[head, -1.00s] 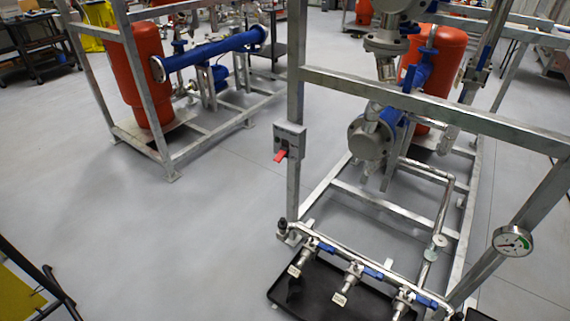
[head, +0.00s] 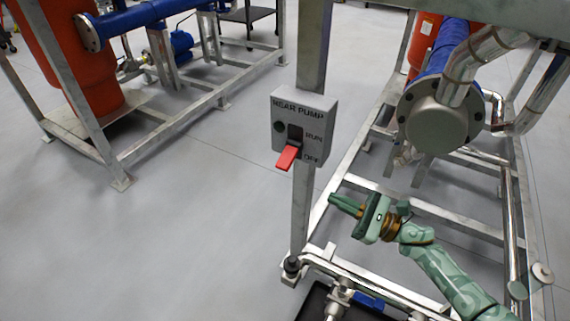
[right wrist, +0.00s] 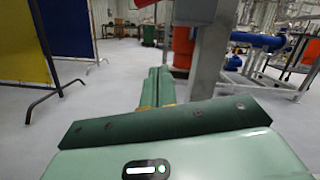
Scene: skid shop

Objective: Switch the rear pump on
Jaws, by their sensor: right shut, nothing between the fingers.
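A grey switch box (head: 283,112) marked REAR PUMP is fixed to an upright steel post of the near skid, in the head view. Its red lever (head: 287,157) points down and outward beside the OFF mark, with RUN marked above. My right gripper (head: 333,203) is below and to the right of the box, apart from it, with its fingers pointing left. It is shut and empty. My left gripper is not in view.
The skid post (head: 303,205) stands close to the right fingers. A flanged pipe end (head: 432,123) is at the right, above my right arm. A black tray (head: 312,303) and pipework lie below. Grey floor at the left is clear. A yellow screen (right wrist: 22,45) stands at the left in the wrist view.

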